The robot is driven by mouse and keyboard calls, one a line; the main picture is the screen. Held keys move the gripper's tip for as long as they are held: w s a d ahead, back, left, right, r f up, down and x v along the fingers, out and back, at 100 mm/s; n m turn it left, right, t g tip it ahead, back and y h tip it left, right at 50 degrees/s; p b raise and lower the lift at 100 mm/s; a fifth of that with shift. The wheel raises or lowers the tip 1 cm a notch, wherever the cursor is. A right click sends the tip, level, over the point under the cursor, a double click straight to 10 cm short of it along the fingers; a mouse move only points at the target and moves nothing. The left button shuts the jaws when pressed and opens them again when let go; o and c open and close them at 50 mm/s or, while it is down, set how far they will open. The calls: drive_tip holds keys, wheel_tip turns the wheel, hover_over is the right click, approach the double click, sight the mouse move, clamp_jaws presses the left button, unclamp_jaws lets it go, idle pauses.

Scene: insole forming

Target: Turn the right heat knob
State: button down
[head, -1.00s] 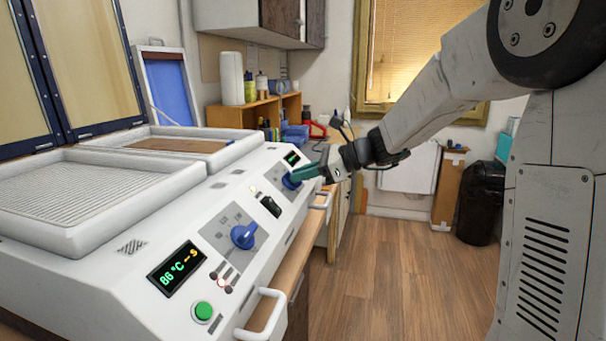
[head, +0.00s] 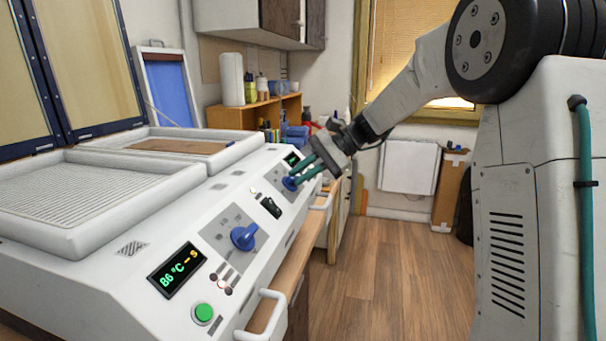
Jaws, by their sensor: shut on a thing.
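The far blue heat knob (head: 289,183) sits on its grey dial plate on the sloped front of the white machine (head: 120,262). My gripper (head: 297,178) reaches it from the right with its green fingers and is shut on it. The fingers partly cover the knob, so its exact angle is hard to tell. A second blue heat knob (head: 243,237) sits nearer, on its own dial plate, untouched by my gripper.
A near display (head: 177,268) reads 86 °C, with a green button (head: 203,313) beside it. A black switch (head: 270,207) lies between the knobs. White drawer handles (head: 264,314) stick out below the panel. The wooden floor (head: 370,260) is clear.

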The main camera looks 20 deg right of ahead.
drive_tip(key=n, duration=0.2)
drive_tip(key=n+g+h, duration=0.1)
drive_tip(key=n, duration=0.2)
drive_tip(key=shift+w+g+h, duration=0.1)
drive_tip(key=shift+g+h, duration=0.2)
drive_tip(key=shift+n, duration=0.3)
drive_tip(key=c, duration=1.4)
unclamp_jaws()
drive_tip(key=shift+c, duration=0.2)
drive_tip(key=shift+r, duration=0.15)
drive_tip(key=v, duration=0.7)
drive_tip(key=shift+d+r, duration=0.2)
drive_tip(key=shift+d, duration=0.05)
